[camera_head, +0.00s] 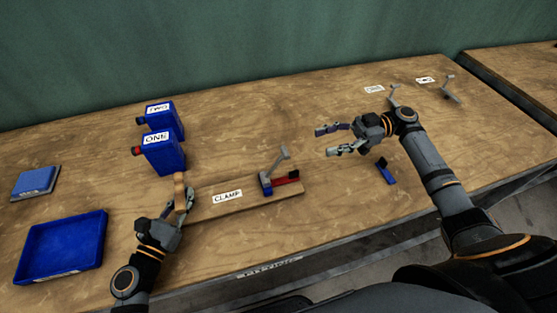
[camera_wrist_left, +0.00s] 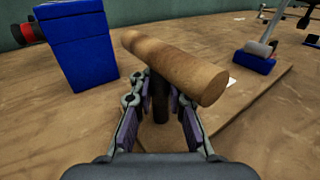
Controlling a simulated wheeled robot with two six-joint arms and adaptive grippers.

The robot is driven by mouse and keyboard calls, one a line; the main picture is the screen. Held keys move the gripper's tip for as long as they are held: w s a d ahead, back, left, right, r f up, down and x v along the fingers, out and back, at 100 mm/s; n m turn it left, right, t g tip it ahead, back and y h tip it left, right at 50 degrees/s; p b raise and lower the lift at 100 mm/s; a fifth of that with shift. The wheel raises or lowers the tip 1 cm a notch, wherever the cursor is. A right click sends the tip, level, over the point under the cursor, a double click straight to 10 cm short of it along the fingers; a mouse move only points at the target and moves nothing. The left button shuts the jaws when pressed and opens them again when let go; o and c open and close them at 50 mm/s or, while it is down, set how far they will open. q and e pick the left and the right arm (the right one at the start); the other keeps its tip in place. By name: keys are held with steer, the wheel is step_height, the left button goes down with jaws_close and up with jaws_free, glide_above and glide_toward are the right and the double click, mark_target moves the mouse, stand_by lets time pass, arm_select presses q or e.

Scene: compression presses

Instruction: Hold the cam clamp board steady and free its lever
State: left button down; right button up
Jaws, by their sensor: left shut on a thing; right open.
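The cam clamp board (camera_head: 243,199) is a flat wooden plank labelled CLAMP, lying near the table's front edge. At its right end sits a blue and red clamp (camera_head: 268,184) with a grey lever (camera_head: 278,159) slanting upward; the clamp also shows in the left wrist view (camera_wrist_left: 254,62). At its left end stands a wooden handle (camera_head: 180,190) with a round crossbar (camera_wrist_left: 178,67) on a dark post. My left gripper (camera_head: 183,203) is shut on the handle's post, below the crossbar. My right gripper (camera_head: 333,140) is open and empty, right of the lever and apart from it.
Blue boxes labelled TWO (camera_head: 163,118) and ONE (camera_head: 162,155) stand behind the handle. A blue tray (camera_head: 62,247) and a blue block (camera_head: 36,182) lie at left. A small blue piece (camera_head: 386,173) lies below my right gripper. Small grey levers (camera_head: 449,87) stand at far right.

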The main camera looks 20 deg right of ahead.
mark_target(285, 150)
steer(key=shift+n+g+y, duration=0.3)
steer(key=shift+n+g, duration=0.1)
steer(key=a, duration=1.2)
steer(key=shift+s+a+r, duration=0.15)
steer(key=shift+s+r, duration=0.1)
steer(key=shift+s, duration=0.05)
jaws_close()
